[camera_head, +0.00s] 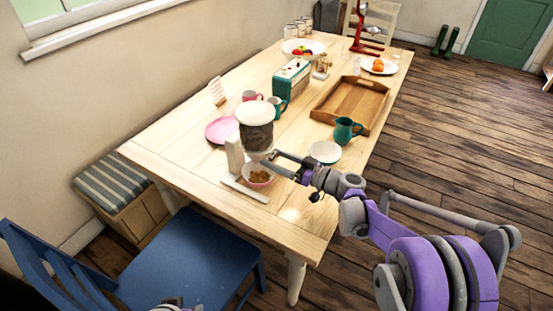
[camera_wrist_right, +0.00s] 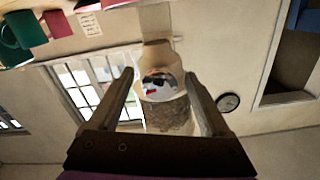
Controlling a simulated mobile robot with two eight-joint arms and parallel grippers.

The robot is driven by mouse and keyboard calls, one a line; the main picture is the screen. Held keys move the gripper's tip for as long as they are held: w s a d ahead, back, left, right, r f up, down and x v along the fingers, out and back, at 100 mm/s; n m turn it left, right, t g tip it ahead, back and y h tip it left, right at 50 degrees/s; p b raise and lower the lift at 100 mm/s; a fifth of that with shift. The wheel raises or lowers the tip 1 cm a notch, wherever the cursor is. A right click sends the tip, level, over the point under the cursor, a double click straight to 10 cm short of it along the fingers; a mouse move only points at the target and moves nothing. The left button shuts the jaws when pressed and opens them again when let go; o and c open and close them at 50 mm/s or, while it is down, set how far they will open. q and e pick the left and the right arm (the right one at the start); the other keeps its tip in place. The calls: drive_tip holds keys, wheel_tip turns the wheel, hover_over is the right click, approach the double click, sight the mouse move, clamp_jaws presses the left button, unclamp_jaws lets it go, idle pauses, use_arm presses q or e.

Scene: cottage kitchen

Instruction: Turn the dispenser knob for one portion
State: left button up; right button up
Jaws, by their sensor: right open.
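The dispenser (camera_head: 257,136) stands near the table's front left, with a white lid, a dark-filled hopper and a pale stand (camera_head: 235,157). A bowl (camera_head: 258,182) with brown food in it sits under the hopper. My right gripper (camera_head: 273,159) is at the dispenser's right side, just below the hopper. In the right wrist view its fingers (camera_wrist_right: 160,82) are open, one on each side of the round, shiny knob (camera_wrist_right: 158,88). I cannot tell whether they touch it. A small grey part of my left arm shows at the bottom edge; its fingers cannot be made out.
A wooden tray (camera_head: 350,103) and a radio (camera_head: 292,80) are farther back. A blue chair (camera_head: 190,262) stands in front.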

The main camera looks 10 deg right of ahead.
drive_tip(key=v, duration=1)
drive_tip(key=shift+s+d, duration=0.2)
drive_tip(key=shift+d, duration=0.1)
